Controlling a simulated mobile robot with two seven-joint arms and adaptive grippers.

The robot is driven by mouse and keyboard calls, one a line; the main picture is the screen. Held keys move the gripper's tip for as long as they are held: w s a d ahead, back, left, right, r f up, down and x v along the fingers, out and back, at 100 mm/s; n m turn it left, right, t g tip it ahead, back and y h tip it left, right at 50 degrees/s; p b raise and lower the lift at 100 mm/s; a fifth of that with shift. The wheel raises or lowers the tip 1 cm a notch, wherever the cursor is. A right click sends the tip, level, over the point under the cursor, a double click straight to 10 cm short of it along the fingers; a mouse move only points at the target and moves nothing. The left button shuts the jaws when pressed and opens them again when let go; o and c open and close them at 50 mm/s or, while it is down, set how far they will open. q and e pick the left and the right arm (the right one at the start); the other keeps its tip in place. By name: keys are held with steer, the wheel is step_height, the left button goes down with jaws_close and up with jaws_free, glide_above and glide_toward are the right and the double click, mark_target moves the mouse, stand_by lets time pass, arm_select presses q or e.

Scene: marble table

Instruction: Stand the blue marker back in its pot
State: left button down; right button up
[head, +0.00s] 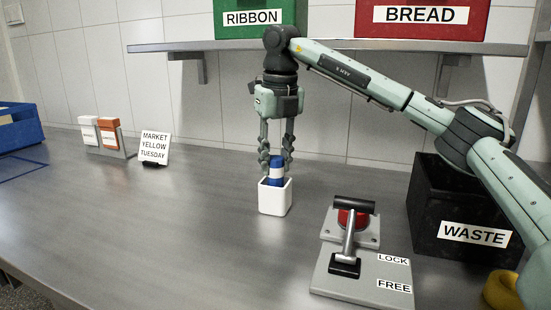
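The blue marker (277,163), blue with a white band, stands upright with its lower part inside the small white pot (275,199). The pot hides its lower end. My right gripper (276,167) points straight down above the pot. Its two fingers are on either side of the marker's upper part and look closed on it. The fingertips are just above the pot's rim. My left gripper is not in view.
Right of the pot stands a grey lever plate (356,285) marked LOCK and FREE. A black WASTE bin (425,205) is farther right. A MARKET YELLOW TUESDAY card (155,147) and a small rack (126,149) stand at left. A shelf (215,46) runs behind my gripper.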

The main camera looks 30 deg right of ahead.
steer(key=o, duration=0.4)
steer(key=shift+b, duration=0.35)
steer(key=r, duration=0.5)
steer(key=shift+s+a+r, duration=0.1)
steer(key=shift+s+a, duration=0.2)
steer(key=shift+a, duration=0.1)
steer(key=shift+s+r, duration=0.1)
steer(key=shift+r, duration=0.65)
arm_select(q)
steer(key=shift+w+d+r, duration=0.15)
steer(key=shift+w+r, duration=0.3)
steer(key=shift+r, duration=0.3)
arm_select(e)
steer(key=shift+s+r, duration=0.1)
steer(key=shift+r, duration=0.4)
